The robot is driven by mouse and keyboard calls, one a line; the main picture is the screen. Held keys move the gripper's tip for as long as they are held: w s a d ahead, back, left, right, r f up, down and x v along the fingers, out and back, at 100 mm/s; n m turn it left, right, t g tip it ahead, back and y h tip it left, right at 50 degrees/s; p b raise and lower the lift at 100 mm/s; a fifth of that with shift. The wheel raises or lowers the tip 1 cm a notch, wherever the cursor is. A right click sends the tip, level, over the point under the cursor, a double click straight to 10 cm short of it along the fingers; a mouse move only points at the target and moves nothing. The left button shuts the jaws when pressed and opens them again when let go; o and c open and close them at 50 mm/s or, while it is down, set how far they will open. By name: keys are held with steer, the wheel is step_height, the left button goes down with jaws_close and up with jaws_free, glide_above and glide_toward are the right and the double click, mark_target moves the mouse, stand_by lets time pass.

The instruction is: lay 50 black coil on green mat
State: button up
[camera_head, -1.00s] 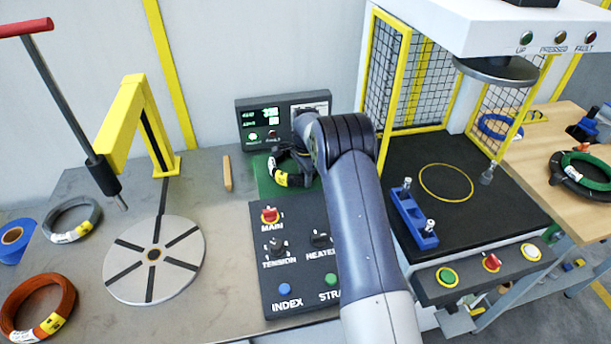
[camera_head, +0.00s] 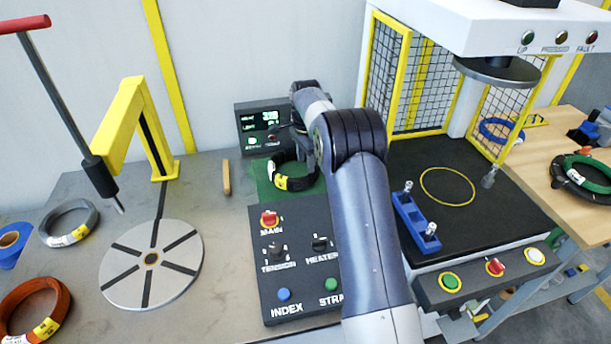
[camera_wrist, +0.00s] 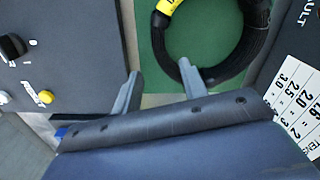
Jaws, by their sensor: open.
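The black coil (camera_head: 278,179) with a yellow label lies on the green mat (camera_head: 262,187), behind the control panel. In the wrist view the black coil (camera_wrist: 243,66) rests on the green mat (camera_wrist: 202,35), its far side cut off by the frame's top edge. My gripper (camera_wrist: 160,82) is open. One fingertip is close to the coil's near edge, the other is over the mat's border; I cannot tell whether either touches. In the head view my arm hides part of the coil and the gripper (camera_head: 300,150).
The control panel (camera_head: 285,262) with knobs stands in front of the mat, and a display box (camera_head: 262,130) behind it. A grey turntable (camera_head: 150,262), an orange coil (camera_head: 38,305) and a grey coil (camera_head: 70,222) are at left. The press (camera_head: 445,195) with its yellow cage is at right.

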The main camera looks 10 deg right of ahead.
step_height(320, 180, up, 4)
steer(key=shift+f, duration=0.15)
stand_by(1.3)
steer(key=shift+a, duration=0.55)
steer(key=shift+o, duration=0.2)
stand_by(0.9)
